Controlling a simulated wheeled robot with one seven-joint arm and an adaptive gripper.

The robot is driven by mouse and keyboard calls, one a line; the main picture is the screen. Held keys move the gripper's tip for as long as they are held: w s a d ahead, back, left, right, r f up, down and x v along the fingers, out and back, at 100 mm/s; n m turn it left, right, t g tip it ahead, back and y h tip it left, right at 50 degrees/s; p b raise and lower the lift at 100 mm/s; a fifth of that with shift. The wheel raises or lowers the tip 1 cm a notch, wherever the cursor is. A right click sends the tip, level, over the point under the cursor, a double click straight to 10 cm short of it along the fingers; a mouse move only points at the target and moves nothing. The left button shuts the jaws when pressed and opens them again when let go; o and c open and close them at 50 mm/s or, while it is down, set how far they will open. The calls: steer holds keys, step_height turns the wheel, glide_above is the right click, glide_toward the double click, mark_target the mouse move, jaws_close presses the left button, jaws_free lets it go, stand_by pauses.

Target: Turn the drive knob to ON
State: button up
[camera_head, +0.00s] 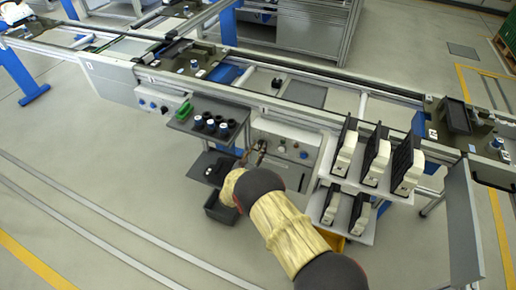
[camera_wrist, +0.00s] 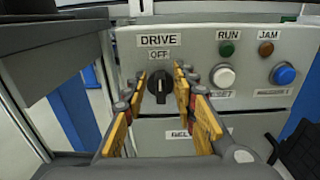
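The drive knob (camera_wrist: 159,86) is a black rotary knob on a grey control panel (camera_wrist: 215,45), below the labels DRIVE and OFF. Its grip looks about upright, toward the OFF label. My gripper (camera_wrist: 160,84) is open, with one yellow finger on each side of the knob. Whether the fingertips touch the knob I cannot tell. In the head view my gripper (camera_head: 256,152) is at the left part of the panel (camera_head: 285,133), and my arm hides the area below it.
A dark shelf (camera_head: 205,122) with several cups stands left, and a rack (camera_head: 352,185) with black-and-white parts stands right.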

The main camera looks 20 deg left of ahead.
steer(key=shift+c, duration=1.2)
steer(key=c, duration=0.4)
jaws_close()
steer(key=shift+m, duration=0.3)
steer(key=shift+s+d+f+m+b, duration=0.1)
steer(key=shift+d+f+m+b, duration=0.2)
steer(key=shift+m+b, duration=1.95)
steer(key=shift+w+d+f+m+b, duration=0.1)
steer(key=shift+d+f+m+b, duration=0.6)
steer(key=shift+m, duration=2.8)
steer(key=shift+s+a+r+m+b, duration=0.1)
steer(key=shift+m+b, duration=1.85)
steer(key=shift+m, duration=0.9)
steer(key=shift+f, duration=0.1)
